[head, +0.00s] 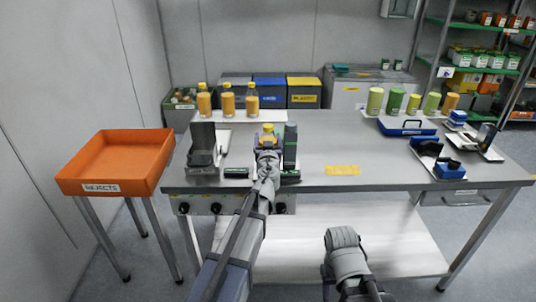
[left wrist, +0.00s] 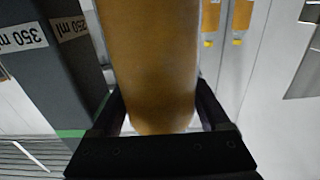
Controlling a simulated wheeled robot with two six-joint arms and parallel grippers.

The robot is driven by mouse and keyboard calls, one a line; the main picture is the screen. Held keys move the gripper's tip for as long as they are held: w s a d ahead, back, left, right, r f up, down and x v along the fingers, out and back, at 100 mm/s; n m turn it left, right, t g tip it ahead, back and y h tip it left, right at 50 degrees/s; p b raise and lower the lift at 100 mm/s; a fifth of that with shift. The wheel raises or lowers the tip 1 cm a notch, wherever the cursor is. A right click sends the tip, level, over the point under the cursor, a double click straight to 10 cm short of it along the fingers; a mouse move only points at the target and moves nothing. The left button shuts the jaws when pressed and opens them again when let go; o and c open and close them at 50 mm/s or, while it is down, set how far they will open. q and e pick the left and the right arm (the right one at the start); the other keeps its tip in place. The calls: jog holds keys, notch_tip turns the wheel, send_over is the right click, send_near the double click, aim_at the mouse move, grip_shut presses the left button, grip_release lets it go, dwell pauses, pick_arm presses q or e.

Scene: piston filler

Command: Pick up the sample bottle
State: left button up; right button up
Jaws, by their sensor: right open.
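The sample bottle, orange with a yellow cap (head: 268,128), stands at the filler on the table; my left arm hides its lower part. In the left wrist view its orange body (left wrist: 155,65) fills the middle, between the two dark fingers of my left gripper (left wrist: 163,112). Whether the fingers press on it I cannot tell. In the head view my left gripper (head: 267,150) is at the bottle. My right gripper (head: 345,240) is open, low in front of the table, away from the bottle; its fingertips are hard to make out.
A dark post (head: 290,147) with volume labels stands close right of the bottle, and a dark block (head: 203,140) stands left. Several filled bottles (head: 228,102) stand behind. An orange rejects tray (head: 118,160) is at left. Blue trays (head: 407,127) and green containers are at right. The table middle is mostly clear.

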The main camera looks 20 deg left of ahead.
pick_arm(q)
grip_shut()
dwell(0.4)
jog(key=shift+r, duration=0.15)
notch_tip(320, 180, up, 18)
jog(key=p, duration=1.8)
